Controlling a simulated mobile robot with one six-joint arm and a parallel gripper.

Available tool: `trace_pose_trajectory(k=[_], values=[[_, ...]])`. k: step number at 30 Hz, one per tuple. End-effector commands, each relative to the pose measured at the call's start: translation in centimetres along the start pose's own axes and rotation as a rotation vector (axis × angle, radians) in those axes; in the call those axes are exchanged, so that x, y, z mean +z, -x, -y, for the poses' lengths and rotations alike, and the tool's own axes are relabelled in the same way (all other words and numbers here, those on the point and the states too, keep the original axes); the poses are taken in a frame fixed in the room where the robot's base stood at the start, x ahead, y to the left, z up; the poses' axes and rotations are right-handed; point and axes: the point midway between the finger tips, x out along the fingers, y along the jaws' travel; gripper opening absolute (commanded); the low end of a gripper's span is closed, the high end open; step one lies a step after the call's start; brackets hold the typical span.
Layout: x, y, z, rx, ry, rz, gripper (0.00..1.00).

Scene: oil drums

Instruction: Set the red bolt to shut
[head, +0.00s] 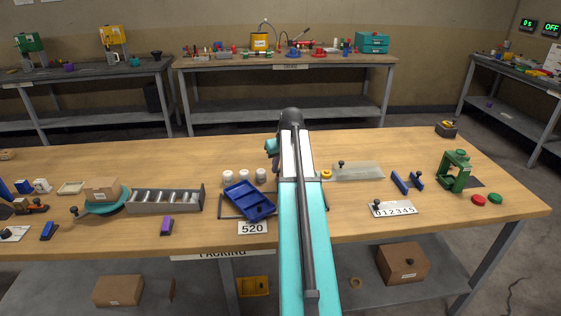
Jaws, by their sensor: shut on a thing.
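My arm reaches straight forward over the bench (500,206), and its far joint stands above the back edge. My gripper is hidden behind the arm, so I cannot see its jaws or what lies between them. I cannot pick out the red bolt with certainty. A small orange-red fixture (32,208) with dark parts lies at the far left of the bench; I cannot tell whether it is a bolt or how it is set.
Left of the arm are a blue tray (248,200), white jars (228,177) and a grey compartment box (165,201). Right are a clear plate (358,171), a number plate (393,208), a blue bracket (407,181) and a green press (454,170).

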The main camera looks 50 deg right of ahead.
Motion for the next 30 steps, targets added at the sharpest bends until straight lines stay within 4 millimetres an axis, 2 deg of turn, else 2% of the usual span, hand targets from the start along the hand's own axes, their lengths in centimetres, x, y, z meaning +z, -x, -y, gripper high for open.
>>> trace_pose_trajectory(k=[21,30], values=[[5.9,2.5,2.0,0.002,0.000,0.000,0.00],[6.5,2.7,2.3,0.001,0.001,0.003,0.00]])
